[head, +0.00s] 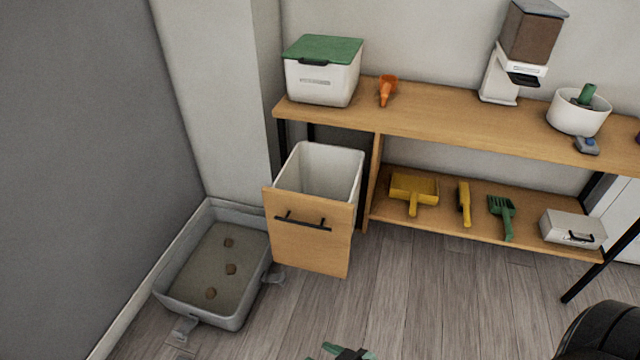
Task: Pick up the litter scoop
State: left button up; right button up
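A green slotted scoop (503,216), which looks like the litter scoop, lies on the lower wooden shelf. Its slotted head is toward the back and its handle points to the shelf's front edge. A small part of one of my grippers (345,353), dark with green parts, shows at the bottom edge. It is well in front of the shelf and apart from the scoop. I cannot tell which arm it belongs to or whether it is open. No second gripper can be made out.
A yellow dustpan (413,190) and yellow brush (464,203) lie left of the scoop; a white box (572,229) stands right. A pulled-out bin (311,240) and litter tray (184,305) stand at left. A black rounded shape (604,335) fills the lower right. Floor before the shelf is clear.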

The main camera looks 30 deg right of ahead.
aim_at(504, 214)
jog(key=z, duration=2.1)
jog(key=i+l+u, duration=0.15)
jog(key=i+l, duration=0.15)
jog(key=i+l+u, duration=0.15)
jog(key=l, duration=0.45)
jog(key=i+j, duration=0.05)
jog(key=i, duration=0.05)
